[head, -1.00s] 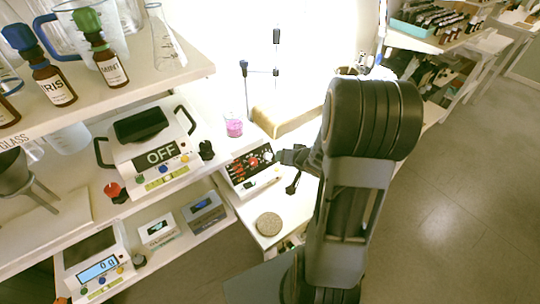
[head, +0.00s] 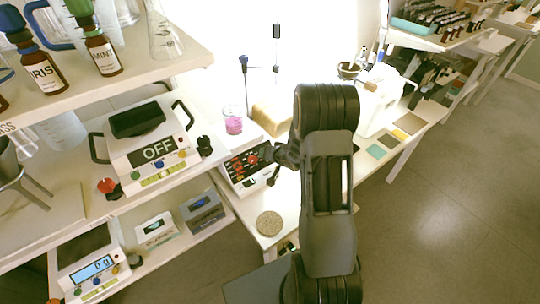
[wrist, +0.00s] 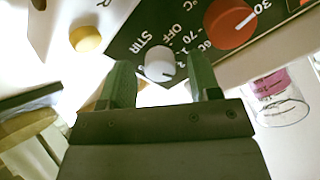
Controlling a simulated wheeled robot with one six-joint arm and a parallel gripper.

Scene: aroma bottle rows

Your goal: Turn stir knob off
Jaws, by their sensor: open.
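In the head view my gripper (head: 270,155) is at the right end of the stirrer's dark front panel (head: 240,165). It hides the stir knob there. A larger red knob (wrist: 230,22) with numbers around it is on the same panel.
A yellow button (wrist: 85,38) is on the white casing. A shelf with a scale showing OFF (head: 150,145) is to the left.

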